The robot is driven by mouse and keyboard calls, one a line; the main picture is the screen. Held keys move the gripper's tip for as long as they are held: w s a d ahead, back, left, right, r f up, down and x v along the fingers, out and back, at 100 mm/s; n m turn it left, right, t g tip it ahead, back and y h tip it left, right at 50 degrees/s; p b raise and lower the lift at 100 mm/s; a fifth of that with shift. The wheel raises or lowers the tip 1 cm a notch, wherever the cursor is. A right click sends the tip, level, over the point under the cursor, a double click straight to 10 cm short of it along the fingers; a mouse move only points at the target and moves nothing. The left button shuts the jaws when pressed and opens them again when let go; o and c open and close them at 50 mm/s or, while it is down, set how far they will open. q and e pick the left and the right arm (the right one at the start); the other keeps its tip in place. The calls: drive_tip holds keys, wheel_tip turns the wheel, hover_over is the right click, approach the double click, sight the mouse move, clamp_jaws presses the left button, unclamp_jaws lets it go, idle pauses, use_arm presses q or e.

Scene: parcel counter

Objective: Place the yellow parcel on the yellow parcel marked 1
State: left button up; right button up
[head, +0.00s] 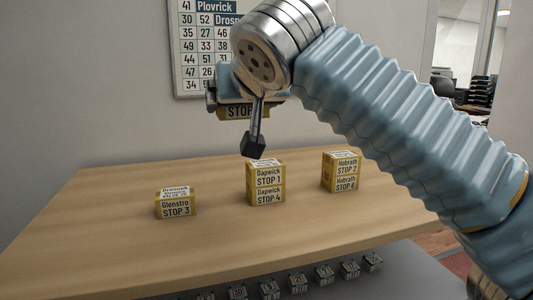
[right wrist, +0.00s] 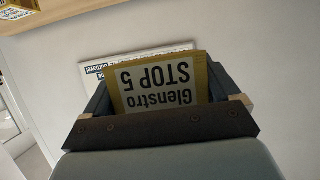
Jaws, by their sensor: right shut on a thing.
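My right gripper (head: 245,103) is raised above the counter, near the wall chart, shut on a yellow parcel (head: 233,112). In the right wrist view my right gripper (right wrist: 165,105) has its jaws on both sides of this parcel (right wrist: 160,82), whose label reads Glenstro STOP 5, upside down there. The yellow parcel marked 1 (head: 268,176), labelled Dapwick STOP 1, sits on the yellow parcel Dapwick STOP 4 (head: 268,195) at mid counter. The held parcel is apart from them, higher up. My arm hides part of the held parcel. My left gripper is not in view.
A yellow parcel Glenstro STOP 3 (head: 176,205) stands left on the wooden counter (head: 110,230). At right, Hobrath STOP 7 (head: 345,167) sits on Hobrath STOP 6 (head: 345,184). A number chart (head: 200,50) hangs behind. Several small grey numbered blocks (head: 297,284) line the front.

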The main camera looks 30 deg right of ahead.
drive_tip(key=w+d+f, duration=0.3)
drive_tip(key=w+d, duration=0.2)
hover_over(265, 163)
drive_tip(key=f, duration=0.5)
drive_tip(key=shift+s+a+f+b, duration=0.15)
drive_tip(key=shift+s+a+b, duration=0.1)
drive_tip(key=shift+a+b, duration=0.1)
drive_tip(key=shift+w+d+f, duration=0.15)
drive_tip(key=shift+f, duration=0.05)
drive_tip(key=shift+w+d+f, duration=0.15)
drive_tip(key=shift+f, duration=0.85)
drive_tip(key=shift+w+d+f, duration=0.1)
drive_tip(key=shift+d+f, duration=0.05)
drive_tip(key=shift+f, duration=0.8)
drive_tip(key=shift+f+b, duration=0.2)
drive_tip(key=shift+b, duration=0.2)
drive_tip(key=o, duration=0.9)
drive_tip(key=shift+c, duration=0.2)
